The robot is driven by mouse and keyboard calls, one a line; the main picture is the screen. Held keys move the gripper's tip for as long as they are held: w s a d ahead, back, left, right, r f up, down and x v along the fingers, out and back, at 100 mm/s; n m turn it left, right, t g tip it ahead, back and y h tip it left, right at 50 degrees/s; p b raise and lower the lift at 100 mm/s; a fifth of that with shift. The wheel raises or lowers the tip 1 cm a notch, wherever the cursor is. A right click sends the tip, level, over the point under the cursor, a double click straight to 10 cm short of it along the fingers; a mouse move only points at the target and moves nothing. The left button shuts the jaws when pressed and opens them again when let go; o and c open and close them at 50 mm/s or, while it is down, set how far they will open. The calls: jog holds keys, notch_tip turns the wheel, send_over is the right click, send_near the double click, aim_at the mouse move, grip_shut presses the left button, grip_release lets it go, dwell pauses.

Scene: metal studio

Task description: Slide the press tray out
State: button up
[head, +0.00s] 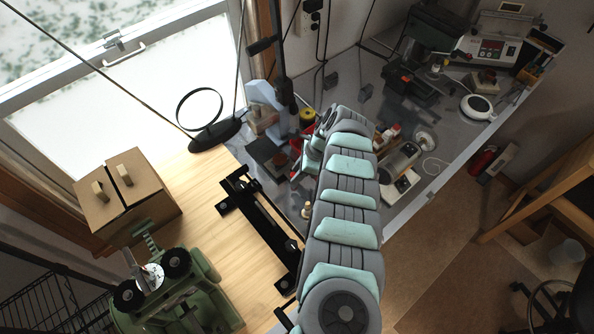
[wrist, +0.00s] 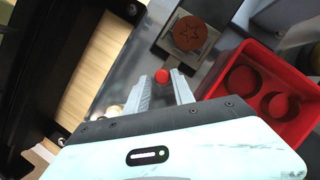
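In the wrist view, a grey metal plate (wrist: 168,48) carries a brown disc (wrist: 190,34) with a star mark, and I take this to be the press tray. A small red ball knob (wrist: 162,76) shows in front of it. My gripper (wrist: 162,73) is open, with one pale finger on each side of the knob. The fingers look apart from it, though I cannot tell the depth.
A red holder (wrist: 262,98) with round recesses sits close to the right of my gripper. A black frame (head: 263,222) lies on the wooden top. A cardboard box (head: 125,195) and a green machine (head: 190,300) stand at left. A black-and-green machine (head: 425,50) stands at the back.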

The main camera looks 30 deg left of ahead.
jog(key=shift+o, duration=1.1)
jog(key=b+v, duration=0.1)
jog(key=v, duration=1)
jog(key=shift+a, duration=0.15)
